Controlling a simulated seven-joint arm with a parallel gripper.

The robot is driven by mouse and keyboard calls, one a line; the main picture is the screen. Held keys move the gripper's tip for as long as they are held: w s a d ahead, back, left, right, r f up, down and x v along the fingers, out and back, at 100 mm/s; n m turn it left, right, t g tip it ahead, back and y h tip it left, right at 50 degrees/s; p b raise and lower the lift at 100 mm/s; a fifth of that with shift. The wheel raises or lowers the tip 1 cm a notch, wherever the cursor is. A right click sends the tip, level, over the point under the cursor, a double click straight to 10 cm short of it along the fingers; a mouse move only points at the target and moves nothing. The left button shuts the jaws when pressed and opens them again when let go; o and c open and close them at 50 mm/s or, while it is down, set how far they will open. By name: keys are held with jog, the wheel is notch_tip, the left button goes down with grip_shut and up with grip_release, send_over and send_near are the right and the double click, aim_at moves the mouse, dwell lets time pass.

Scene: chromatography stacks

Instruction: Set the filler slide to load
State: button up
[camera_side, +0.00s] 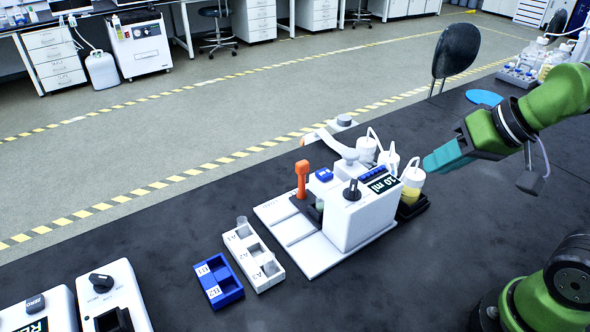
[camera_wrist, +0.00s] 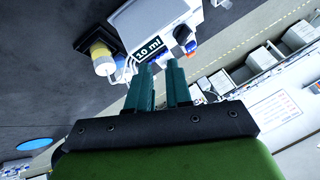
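The filler (camera_side: 362,215) is a white box with a "10 ml" display and a black knob (camera_side: 352,190), on a white base plate. An orange upright handle (camera_side: 302,180) stands at a dark slot on the plate's left part; it may be the slide's handle. Its load marking is too small to read. The wrist view shows the filler's display side (camera_wrist: 150,22) beyond my fingers; the orange handle is not clear there. My gripper (camera_side: 430,163) is right of the filler, above the table and apart from it. Its teal fingers (camera_wrist: 161,68) show a gap with nothing between them.
A bottle with yellow liquid (camera_side: 413,183) stands in a black holder beside the filler, with white tubes nearby. A white rack (camera_side: 272,283) and a blue rack (camera_side: 211,298) lie left of it. White devices (camera_side: 121,270) stand front left. The front middle table is clear.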

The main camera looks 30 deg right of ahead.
jog(key=o, duration=0.6)
jog(key=shift+n+g, duration=0.8)
jog(key=shift+n, duration=0.1)
jog(key=w+a, duration=0.1)
jog(key=w, duration=0.1)
jog(key=w+a, duration=0.1)
jog(key=w, duration=0.3)
jog(key=shift+a, duration=0.4)
jog(key=shift+o, duration=0.2)
jog(key=r+n+h, duration=0.2)
send_over(302, 162)
jog(key=s, duration=0.7)
jog(key=shift+g, duration=0.4)
jog(key=x, duration=1.6)
jog(key=shift+w+d+f, duration=0.15)
jog(key=shift+f, duration=0.1)
grip_shut()
